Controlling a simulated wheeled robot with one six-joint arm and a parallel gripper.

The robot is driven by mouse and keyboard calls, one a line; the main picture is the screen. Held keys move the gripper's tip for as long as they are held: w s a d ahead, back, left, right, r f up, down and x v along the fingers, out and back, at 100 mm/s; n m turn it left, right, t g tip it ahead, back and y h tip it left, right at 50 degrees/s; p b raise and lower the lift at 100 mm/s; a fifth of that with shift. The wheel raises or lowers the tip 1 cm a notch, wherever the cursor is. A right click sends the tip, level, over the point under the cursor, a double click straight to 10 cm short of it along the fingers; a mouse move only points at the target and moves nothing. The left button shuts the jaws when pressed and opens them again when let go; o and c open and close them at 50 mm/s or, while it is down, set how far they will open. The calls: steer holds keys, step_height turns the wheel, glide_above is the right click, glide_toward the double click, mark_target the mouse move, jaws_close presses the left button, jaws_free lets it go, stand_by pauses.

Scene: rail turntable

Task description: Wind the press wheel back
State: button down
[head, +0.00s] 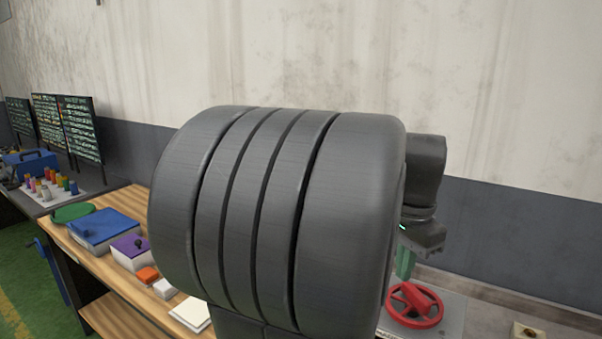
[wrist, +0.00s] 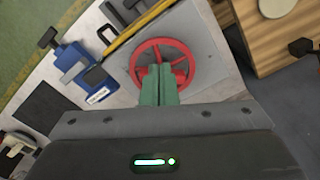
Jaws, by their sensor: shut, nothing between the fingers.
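In the head view the green fingers (head: 405,264) stand just above the wheel's far left side.
A blue clamp-like device (wrist: 80,65) and a yellow bar (wrist: 140,30) lie left of the wheel in the wrist view. A blue-lidded box (head: 105,228) and a purple-topped box (head: 130,250) stand on the wooden bench at left.

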steer(key=s+n+b, duration=0.1)
steer(key=n+b, duration=0.2)
steer(key=n, duration=0.3)
steer(key=b, duration=0.4)
glide_above(399, 316)
step_height(399, 316, down, 4)
steer(key=shift+f+b, duration=0.45)
steer(key=shift+f, duration=0.85)
steer(key=shift+w+d+p, duration=0.4)
steer(key=shift+d, duration=0.1)
steer(key=shift+s+d+r+p, duration=0.1)
steer(key=shift+s+d+p, duration=0.45)
steer(key=shift+p, duration=0.7)
steer(key=shift+s+d+p, duration=0.15)
steer(key=shift+d+p, duration=0.45)
steer(key=shift+p, duration=0.05)
steer(key=shift+s, duration=0.1)
